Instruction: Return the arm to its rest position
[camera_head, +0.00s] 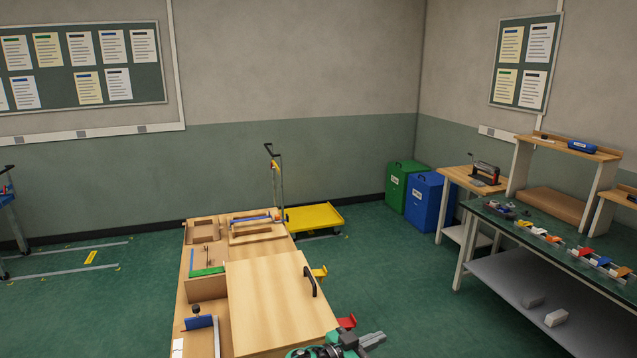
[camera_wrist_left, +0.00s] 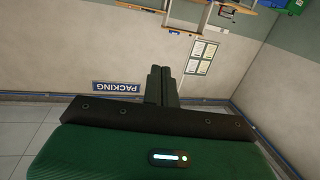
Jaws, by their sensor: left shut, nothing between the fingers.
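My left gripper (camera_head: 372,340) shows at the bottom edge of the head view, right of the wooden workbench. Its grey fingers point right and are shut with nothing between them. Part of my green and black left wrist shows beside it, and the rest of the arm is cut off by the frame. In the left wrist view the gripper (camera_wrist_left: 161,84) has its two dark fingers together, with the wall behind them. My right gripper is in neither view.
The wooden workbench (camera_head: 262,300) with a black handle stands close to my left gripper. A yellow cart (camera_head: 315,217) is behind it. Green (camera_head: 396,186) and blue (camera_head: 426,200) bins stand by the wall. A dark-topped table (camera_head: 560,240) is on the right. Green floor between is clear.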

